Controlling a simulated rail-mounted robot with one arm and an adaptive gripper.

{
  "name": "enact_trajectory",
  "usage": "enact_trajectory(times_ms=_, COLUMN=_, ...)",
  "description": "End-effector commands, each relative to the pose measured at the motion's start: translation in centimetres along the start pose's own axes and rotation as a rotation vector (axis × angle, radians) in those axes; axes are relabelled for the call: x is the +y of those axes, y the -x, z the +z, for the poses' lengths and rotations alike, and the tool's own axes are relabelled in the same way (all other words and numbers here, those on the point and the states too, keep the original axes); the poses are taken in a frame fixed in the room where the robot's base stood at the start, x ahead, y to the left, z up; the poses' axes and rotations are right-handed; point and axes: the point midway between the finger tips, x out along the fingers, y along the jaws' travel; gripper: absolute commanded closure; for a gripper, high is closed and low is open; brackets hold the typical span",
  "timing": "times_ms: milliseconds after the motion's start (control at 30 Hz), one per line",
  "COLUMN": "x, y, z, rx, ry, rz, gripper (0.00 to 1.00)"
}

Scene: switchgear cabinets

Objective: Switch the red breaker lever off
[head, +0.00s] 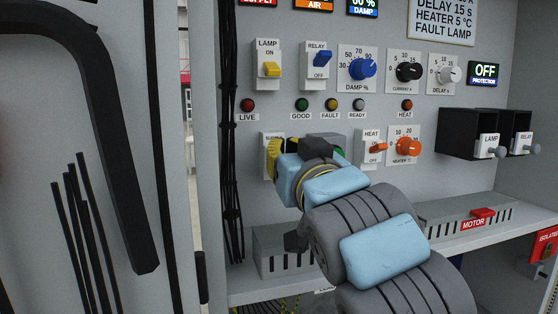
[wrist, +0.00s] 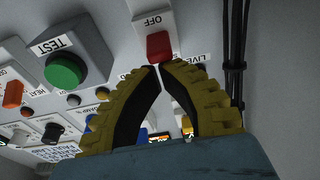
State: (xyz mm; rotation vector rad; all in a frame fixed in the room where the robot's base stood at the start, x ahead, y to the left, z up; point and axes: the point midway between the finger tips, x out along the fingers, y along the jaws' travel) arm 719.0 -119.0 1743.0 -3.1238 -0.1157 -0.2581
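The red breaker lever (wrist: 159,46) shows in the wrist view on a pale plate, beside its OFF label (wrist: 152,20). The label is above it in that turned picture. In the head view my gripper hides the lever, and only part of its plate (head: 267,157) shows. My gripper (wrist: 158,67) has its yellow fingers drawn together, with their tips almost meeting just below the lever in the wrist view. Nothing shows between the tips. I cannot tell whether they touch the lever. The gripper also shows in the head view (head: 282,148), close to the panel.
A green TEST button (wrist: 64,70) sits beside the lever. The LIVE lamp (head: 248,105) and yellow LAMP switch (head: 271,69) are above. The orange HEAT switch (head: 376,148) is to the right. Black cables (head: 230,150) run down the left. A shelf (head: 500,233) juts out below.

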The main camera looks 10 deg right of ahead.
Motion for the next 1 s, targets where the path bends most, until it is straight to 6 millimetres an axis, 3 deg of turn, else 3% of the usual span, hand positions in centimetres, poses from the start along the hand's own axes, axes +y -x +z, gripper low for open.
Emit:
enact_trajectory(times_ms=300, x=0.0, y=0.7, z=1.6, rx=0.000, ry=0.000, rz=0.000, gripper=1.00)
enact_trajectory(times_ms=1000, x=0.1, y=0.9, z=2.1, rx=0.000, ry=0.000, rz=0.001, gripper=1.00)
